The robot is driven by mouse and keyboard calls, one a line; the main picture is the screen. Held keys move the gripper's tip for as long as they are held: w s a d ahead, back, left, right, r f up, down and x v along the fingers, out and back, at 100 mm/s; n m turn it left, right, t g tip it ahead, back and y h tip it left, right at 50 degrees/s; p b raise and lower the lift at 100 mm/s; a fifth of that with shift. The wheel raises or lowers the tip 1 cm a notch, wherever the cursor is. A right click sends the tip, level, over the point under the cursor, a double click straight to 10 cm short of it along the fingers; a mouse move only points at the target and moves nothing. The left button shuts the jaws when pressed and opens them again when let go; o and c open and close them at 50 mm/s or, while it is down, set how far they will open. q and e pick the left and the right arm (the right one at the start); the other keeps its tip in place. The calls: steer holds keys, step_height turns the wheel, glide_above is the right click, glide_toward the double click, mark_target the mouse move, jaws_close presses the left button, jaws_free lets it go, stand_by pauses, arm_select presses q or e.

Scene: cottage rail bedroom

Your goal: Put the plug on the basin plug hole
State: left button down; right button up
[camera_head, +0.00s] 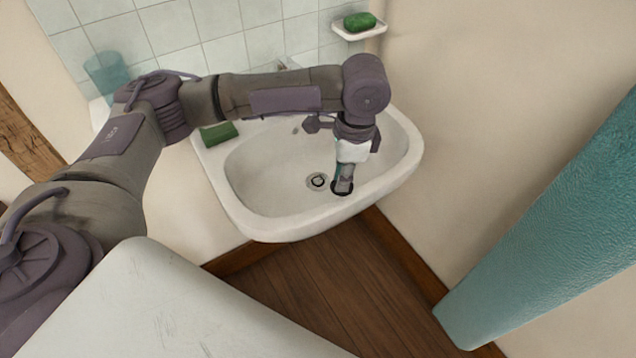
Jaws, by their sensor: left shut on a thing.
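The white basin (262,165) is mounted on the wall in the middle of the view. Its plug hole (318,181) shows as a ring with a dark centre in the basin floor, uncovered. My left gripper (344,182) points down into the basin and is shut on the plug (341,190), a small dark round piece. The plug is just right of the plug hole and apart from it in the picture. The gripper partly hides the plug, and I cannot tell its height above the basin floor. My right gripper is not in view.
A green block (218,134) lies on the basin's left ledge. A teal cup (107,73) stands at the back left. A white dish (360,30) with green soap (360,21) is on the wall above. Teal fabric (550,235) hangs at the right. My arm crosses over the basin's back.

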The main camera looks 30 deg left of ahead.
arm_select(q)
steer(key=w+m+t+p, duration=0.1)
steer(key=w+m, duration=0.8)
steer(key=m, duration=0.3)
steer(key=m+b, duration=0.2)
steer(key=m, duration=0.5)
glide_above(318, 181)
steer(key=shift+t, duration=0.4)
steer(key=f, duration=1.2)
steer(key=shift+d, duration=0.2)
steer(key=shift+s+a+f, duration=0.1)
steer(key=shift+a+f, duration=0.05)
steer(key=shift+f, duration=0.1)
step_height(318, 181, down, 4)
steer(key=shift+r, duration=0.1)
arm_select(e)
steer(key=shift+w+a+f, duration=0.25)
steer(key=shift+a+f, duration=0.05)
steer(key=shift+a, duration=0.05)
arm_select(q)
steer(key=shift+f, duration=0.2)
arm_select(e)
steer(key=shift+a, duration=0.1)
arm_select(q)
steer(key=c, duration=1.1)
jaws_free()
steer(key=shift+o, duration=0.2)
